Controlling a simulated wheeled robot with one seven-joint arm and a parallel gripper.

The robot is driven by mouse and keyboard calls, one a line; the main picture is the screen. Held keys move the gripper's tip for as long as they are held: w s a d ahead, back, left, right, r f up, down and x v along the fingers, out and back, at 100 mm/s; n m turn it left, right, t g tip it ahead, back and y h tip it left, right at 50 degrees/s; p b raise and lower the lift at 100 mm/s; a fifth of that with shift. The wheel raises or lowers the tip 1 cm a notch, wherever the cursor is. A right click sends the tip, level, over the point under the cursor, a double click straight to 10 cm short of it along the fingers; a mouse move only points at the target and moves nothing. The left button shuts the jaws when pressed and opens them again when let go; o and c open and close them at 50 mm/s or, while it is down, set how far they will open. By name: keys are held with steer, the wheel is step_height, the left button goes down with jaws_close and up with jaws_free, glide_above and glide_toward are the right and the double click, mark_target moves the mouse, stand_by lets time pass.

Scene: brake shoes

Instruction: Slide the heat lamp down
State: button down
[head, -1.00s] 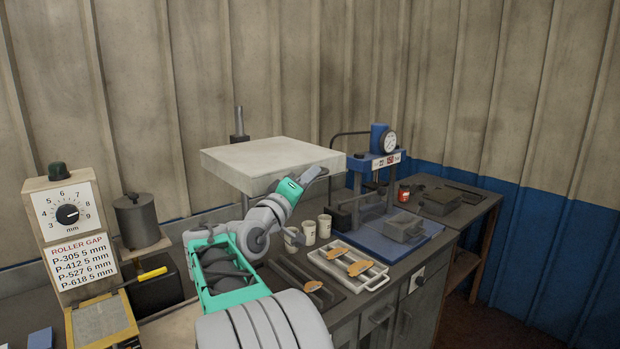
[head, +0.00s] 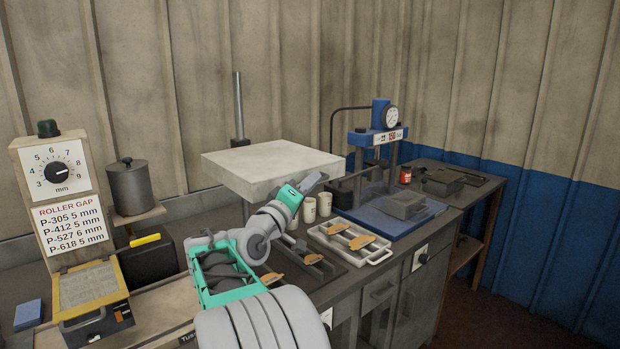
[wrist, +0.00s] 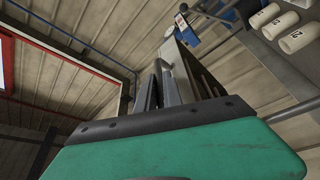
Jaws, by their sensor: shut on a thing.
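The fingers are small in the head view, and the exact grip is partly hidden. In the wrist view, the dark fingers (wrist: 160,88) are close together by a grey bar.
A blue press (head: 378,135) stands behind. A roller-gap dial box (head: 62,180) and a grey pot (head: 131,187) are at left.

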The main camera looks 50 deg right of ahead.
steer(key=shift+f, duration=0.5)
steer(key=c, duration=1.8)
jaws_free()
steer(key=shift+c, duration=0.2)
steer(key=shift+o, duration=0.4)
steer(key=shift+r, duration=0.25)
steer(key=b+v, duration=0.1)
steer(key=v, duration=0.6)
steer(key=shift+a, duration=0.4)
steer(key=shift+f, duration=0.2)
